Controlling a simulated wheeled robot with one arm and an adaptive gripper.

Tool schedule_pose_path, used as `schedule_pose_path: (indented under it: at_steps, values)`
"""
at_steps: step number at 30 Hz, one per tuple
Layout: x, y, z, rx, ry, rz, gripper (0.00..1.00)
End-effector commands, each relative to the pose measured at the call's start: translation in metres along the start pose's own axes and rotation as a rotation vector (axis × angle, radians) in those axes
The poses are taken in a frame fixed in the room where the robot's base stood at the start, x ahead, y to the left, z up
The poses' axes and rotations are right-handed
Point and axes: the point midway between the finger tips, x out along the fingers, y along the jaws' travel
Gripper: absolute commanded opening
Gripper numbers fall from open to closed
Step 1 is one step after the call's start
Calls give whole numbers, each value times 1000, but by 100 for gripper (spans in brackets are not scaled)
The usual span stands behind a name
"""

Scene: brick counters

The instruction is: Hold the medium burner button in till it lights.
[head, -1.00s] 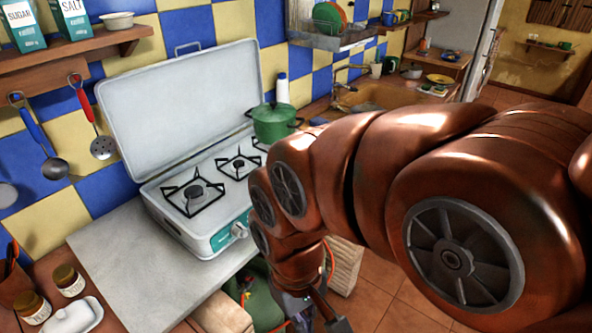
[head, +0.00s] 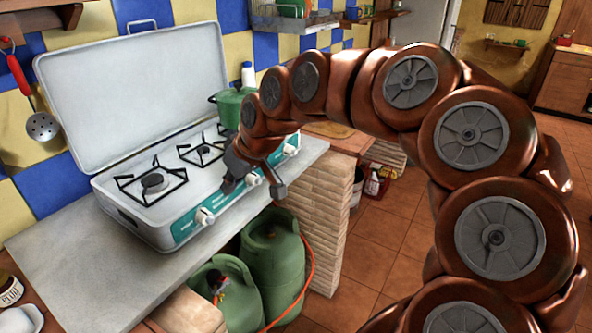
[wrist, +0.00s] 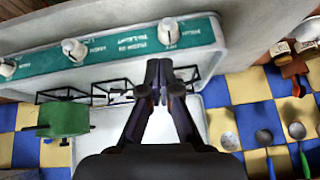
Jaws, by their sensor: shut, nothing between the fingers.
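The white stove (head: 150,215) stands on the counter with its lid up. Its teal front panel carries white knobs: a near one (head: 205,218), a middle one (head: 252,180) and a far one (head: 290,150). In the wrist view, upside down, they are the near knob (wrist: 168,30), the middle knob (wrist: 72,48) and the far knob (wrist: 5,68). I cannot make out a separate button, or surely read which burner is medium. My gripper (head: 228,187) is shut and empty by the stove's front; its fingertips (wrist: 158,68) meet. No flame shows.
A green pot (head: 235,108) sits at the stove's far end. The open lid (head: 135,85) stands behind the burners. Green gas cylinders (head: 272,262) with an orange hose stand below the counter, beside a brick pillar (head: 325,215). The grey counter (head: 70,240) left of the stove is mostly clear.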

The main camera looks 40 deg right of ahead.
Motion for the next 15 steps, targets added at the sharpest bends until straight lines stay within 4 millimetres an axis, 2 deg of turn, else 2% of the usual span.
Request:
schedule_pose_path:
  at_steps: [1, 4, 7, 11, 15]
  values:
    - [18, 28, -2, 19, 51, 11, 0]
    - [28, 83, -14, 49, 146, 50, 0]
    - [38, 139, -14, 81, 222, 99, 0]
    - [46, 210, -3, 132, 304, 173, 0]
    - [54, 280, 24, 184, 358, 257, 0]
